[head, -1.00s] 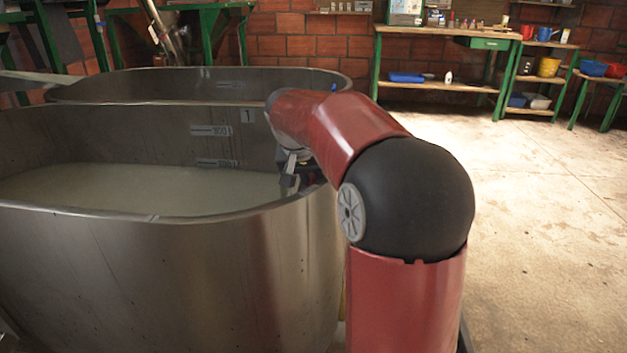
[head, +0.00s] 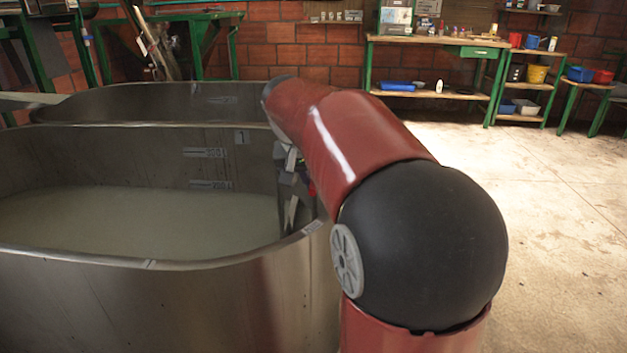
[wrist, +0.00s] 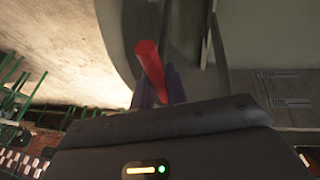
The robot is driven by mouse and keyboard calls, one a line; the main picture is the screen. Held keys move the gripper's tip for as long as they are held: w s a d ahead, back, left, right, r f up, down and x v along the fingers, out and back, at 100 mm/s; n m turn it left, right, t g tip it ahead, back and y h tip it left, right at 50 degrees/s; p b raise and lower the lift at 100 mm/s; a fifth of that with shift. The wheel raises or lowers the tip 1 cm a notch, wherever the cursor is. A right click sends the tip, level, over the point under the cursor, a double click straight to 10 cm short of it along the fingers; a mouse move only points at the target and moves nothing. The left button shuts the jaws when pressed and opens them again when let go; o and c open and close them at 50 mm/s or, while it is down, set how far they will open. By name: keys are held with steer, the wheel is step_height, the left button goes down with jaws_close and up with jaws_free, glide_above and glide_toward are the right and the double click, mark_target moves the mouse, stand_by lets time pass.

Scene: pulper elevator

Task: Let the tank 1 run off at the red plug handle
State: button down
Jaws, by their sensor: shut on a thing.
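Tank 1 (head: 262,165) is a large steel oval tank with a "1" plate and level marks on its inner wall. Pale, cloudy liquid (head: 130,220) stands in it, its surface near the lower visible mark. The red plug handle (wrist: 149,68) is a red cylinder in the middle of the wrist view; only a small bit of red (head: 311,188) shows in the head view. My gripper (wrist: 158,86) is shut on the handle, its dark fingers on either side of it. In the head view my gripper (head: 288,180) is mostly hidden behind my arm at the tank's right inner wall. The plug is not visible.
A second steel tank (head: 160,100) stands right behind tank 1. A wooden workbench (head: 435,41) and shelves with coloured containers line the brick wall. The concrete floor (head: 540,210) to the right is clear.

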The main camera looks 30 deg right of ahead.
steer(key=c, duration=1.7)
jaws_free()
steer(key=shift+a+r, duration=0.1)
steer(key=shift+r, duration=0.05)
steer(key=v, duration=0.7)
steer(key=shift+r+p, duration=0.25)
steer(key=shift+p, duration=0.05)
steer(key=shift+s+a, duration=0.15)
